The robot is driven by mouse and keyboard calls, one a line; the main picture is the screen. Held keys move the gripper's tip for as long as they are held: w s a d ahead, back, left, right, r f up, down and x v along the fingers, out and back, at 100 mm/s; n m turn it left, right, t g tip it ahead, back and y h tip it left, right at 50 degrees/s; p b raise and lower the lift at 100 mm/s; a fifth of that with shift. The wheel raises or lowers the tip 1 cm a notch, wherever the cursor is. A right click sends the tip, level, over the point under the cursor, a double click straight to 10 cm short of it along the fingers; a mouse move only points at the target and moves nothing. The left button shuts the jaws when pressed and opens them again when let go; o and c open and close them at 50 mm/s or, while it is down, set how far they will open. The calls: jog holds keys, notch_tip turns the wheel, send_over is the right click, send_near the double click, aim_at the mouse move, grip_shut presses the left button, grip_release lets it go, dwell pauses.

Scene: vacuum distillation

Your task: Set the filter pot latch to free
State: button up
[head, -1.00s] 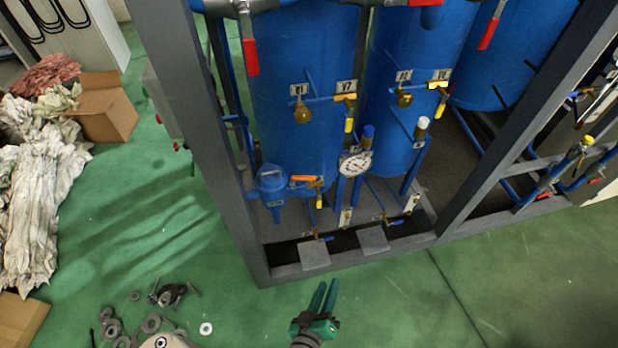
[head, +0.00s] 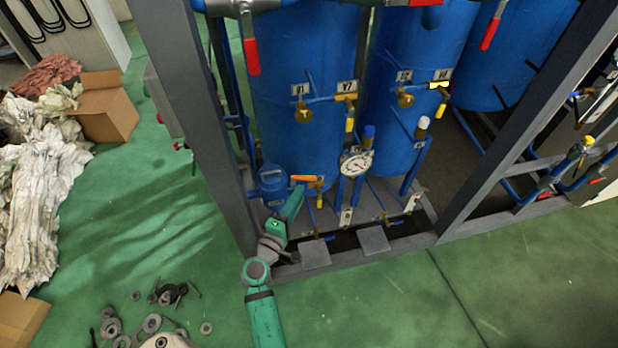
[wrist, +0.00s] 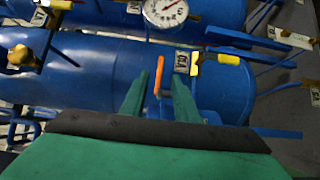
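The blue filter pot (head: 272,184) stands low at the front left of the frame, beside the big blue tank. An orange lever (head: 304,178) sits just right of the pot's top; I take it for the latch, but cannot read its label. My gripper (head: 297,191) is in front of the pot and reaches up to this lever. In the wrist view the orange lever (wrist: 158,77) shows between the tips of my two green fingers, which are apart. I cannot tell whether either finger touches it. My arm and gripper hide the pot's lower right part.
A round gauge (head: 356,162) and yellow-handled valves (head: 346,98) are to the right. A grey frame post (head: 205,120) rises close on the left. A grey block (head: 315,255) lies on the frame's base. Loose metal parts (head: 152,323) lie on the green floor, front left.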

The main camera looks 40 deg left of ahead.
aim_at(309, 176)
jog(key=x, duration=0.9)
jog(key=shift+d, duration=0.1)
grip_shut()
